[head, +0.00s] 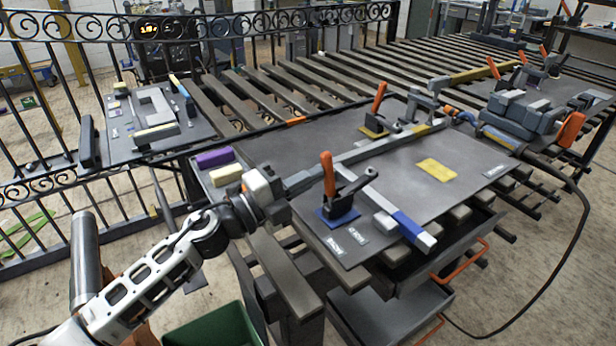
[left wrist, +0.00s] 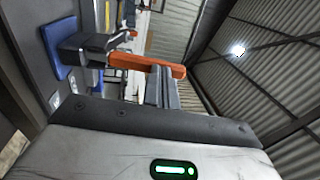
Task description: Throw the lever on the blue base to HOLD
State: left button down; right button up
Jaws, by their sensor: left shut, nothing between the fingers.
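The blue base (head: 338,215) sits at the near left of the dark plate, its lever with an upright orange handle (head: 328,172) and a dark grey arm. In the left wrist view the blue base (left wrist: 58,52) is at upper left and the orange handle (left wrist: 145,62) runs across the middle. My left gripper (head: 312,177) is shut and empty, its fingertips right at the handle's left side; I cannot tell whether they touch. Its closed fingers (left wrist: 161,82) also show in the left wrist view. Small labels (head: 335,248) lie before the base, too small to read. My right gripper is not in view.
A second orange-handled lever (head: 379,97) stands on a yellow base farther back. A grey bar with a blue sleeve (head: 410,227) lies right of the blue base. A yellow patch (head: 437,170) marks the plate. Purple (head: 214,158) and cream blocks sit at left.

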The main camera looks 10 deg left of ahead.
aim_at(322, 166)
pick_arm(q)
jog(key=w+d+r+p, duration=0.2)
jog(key=shift+w+d, duration=0.35)
jog(key=shift+w+d+f, duration=0.1)
jog(key=shift+d, duration=0.05)
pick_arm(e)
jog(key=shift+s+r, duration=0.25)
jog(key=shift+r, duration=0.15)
pick_arm(q)
jog(key=shift+f, duration=0.1)
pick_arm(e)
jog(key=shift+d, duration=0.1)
